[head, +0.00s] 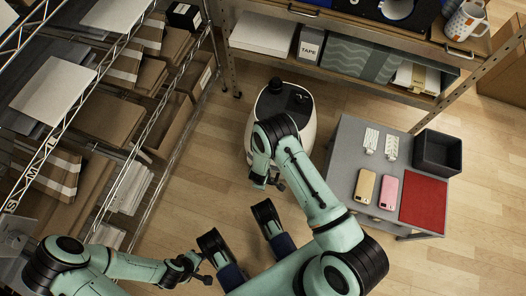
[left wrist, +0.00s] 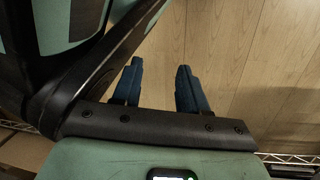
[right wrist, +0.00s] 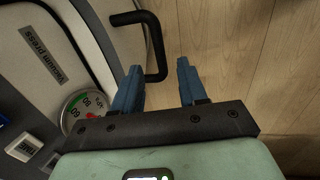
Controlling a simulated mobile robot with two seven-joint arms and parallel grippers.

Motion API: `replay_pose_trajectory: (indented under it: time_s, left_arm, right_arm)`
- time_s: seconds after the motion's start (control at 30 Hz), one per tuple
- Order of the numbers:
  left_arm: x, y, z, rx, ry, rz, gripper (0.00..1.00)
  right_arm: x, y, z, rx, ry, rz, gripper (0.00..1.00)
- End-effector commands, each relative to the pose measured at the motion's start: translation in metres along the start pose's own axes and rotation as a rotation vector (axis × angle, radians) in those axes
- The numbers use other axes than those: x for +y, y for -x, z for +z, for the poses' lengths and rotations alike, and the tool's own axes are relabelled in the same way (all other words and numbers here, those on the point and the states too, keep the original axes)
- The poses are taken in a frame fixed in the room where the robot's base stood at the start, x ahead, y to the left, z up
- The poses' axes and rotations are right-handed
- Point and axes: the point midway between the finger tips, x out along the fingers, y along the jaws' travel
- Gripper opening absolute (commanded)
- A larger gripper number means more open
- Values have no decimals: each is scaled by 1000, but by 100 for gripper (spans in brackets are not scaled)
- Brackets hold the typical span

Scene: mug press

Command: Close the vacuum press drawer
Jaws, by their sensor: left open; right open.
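The vacuum press (head: 252,128) is a white, rounded machine with a black top, standing on the floor. In the right wrist view the press (right wrist: 38,85) shows its name label and a round gauge. Its black bar handle (right wrist: 157,48) sticks out at the top, and I cannot tell how far the drawer is out. My right gripper (head: 268,182) is open at the press's near side. In its wrist view, the handle lies between the fingertips (right wrist: 159,66); contact cannot be told. My left gripper (head: 204,277) is open and empty beside the rack; its fingers (left wrist: 159,66) point over bare floor.
A wire rack with boxes (head: 110,110) stands at left. A grey table (head: 345,150) at right holds two phone cases, a red mat (head: 424,203) and a black bin (head: 438,150). A workbench with a mug (head: 466,22) is behind.

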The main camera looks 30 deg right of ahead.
Motion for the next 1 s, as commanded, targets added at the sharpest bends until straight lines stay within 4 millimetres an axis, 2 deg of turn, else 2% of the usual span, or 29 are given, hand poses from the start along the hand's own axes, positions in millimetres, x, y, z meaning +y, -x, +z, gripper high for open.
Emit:
replay_pose_trajectory:
  time_s: [0.03,0.1,0.3,0.7,0.83,1.0]
  left_arm:
    - [-6,-7,6,-22,7,-10,43]
    - [-11,-11,13,-50,15,-21,43]
    - [-22,-18,28,-100,31,-43,43]
    - [-25,-19,32,-114,35,-49,43]
    - [-25,-18,31,-113,34,-49,43]
    - [-25,-18,31,-113,34,-49,43]
  right_arm:
    - [-1,-14,0,-1,-3,-1,42]
    - [0,-26,0,-1,-1,-1,42]
    - [0,-48,0,0,0,-1,42]
    - [0,-54,0,0,2,0,42]
    - [0,-54,0,0,2,0,0]
    - [0,-54,0,0,2,1,0]
